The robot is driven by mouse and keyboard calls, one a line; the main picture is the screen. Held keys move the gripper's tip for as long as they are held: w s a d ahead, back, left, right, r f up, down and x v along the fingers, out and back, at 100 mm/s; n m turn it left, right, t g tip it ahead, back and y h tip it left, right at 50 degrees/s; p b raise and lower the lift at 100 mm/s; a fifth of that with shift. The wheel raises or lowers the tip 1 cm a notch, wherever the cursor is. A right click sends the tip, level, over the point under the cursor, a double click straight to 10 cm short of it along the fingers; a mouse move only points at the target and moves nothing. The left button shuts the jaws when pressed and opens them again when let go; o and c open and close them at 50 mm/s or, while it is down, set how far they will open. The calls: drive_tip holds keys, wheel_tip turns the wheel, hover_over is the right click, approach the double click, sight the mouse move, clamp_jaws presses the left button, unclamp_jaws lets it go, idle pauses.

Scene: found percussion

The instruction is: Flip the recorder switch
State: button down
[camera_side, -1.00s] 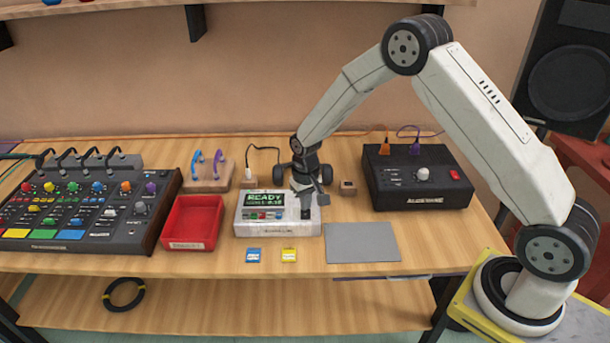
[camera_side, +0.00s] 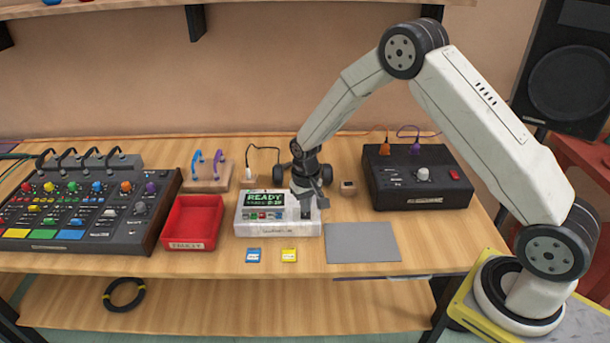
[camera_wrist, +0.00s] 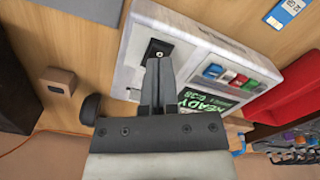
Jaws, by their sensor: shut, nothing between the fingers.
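The recorder (camera_side: 278,229) is a white box on the table with a green-lit screen (camera_side: 266,199) that reads READY. Coloured buttons (camera_side: 266,215) sit below the screen. In the wrist view the recorder (camera_wrist: 189,35) shows a black switch plate (camera_wrist: 158,51) beside the screen. My gripper (camera_side: 306,212) is over the recorder's right part. In the wrist view my gripper (camera_wrist: 158,62) has its fingers together and empty, with the tips at the edge of the switch plate. The fingers hide part of the plate. I cannot tell whether they touch it.
A red tray (camera_side: 191,244) and a mixer (camera_side: 77,246) stand left. A blue card (camera_side: 253,255) and a yellow card (camera_side: 289,255) lie in front. A grey mat (camera_side: 362,243) lies front right. A black box (camera_side: 415,198) stands at back right.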

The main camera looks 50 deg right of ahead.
sight(307, 216)
drive_tip(key=shift+f, duration=0.7)
idle(0.6)
drive_tip(key=shift+r, duration=3.45)
drive_tip(key=shift+r, duration=0.1)
drive_tip(key=shift+s+a+r, duration=0.1)
drive_tip(key=shift+s+r, duration=0.2)
drive_tip(key=s+a+r+n+t, duration=0.1)
drive_tip(key=s+r, duration=0.2)
drive_tip(key=s, duration=0.7)
drive_tip(key=s+a+r+n+t, duration=0.1)
drive_tip(key=s+r, duration=0.3)
drive_tip(key=s, duration=0.5)
drive_tip(key=shift+s+a+r+n+t, duration=0.2)
drive_tip(key=shift+s+a+n+t, duration=0.15)
drive_tip(key=shift+n, duration=0.15)
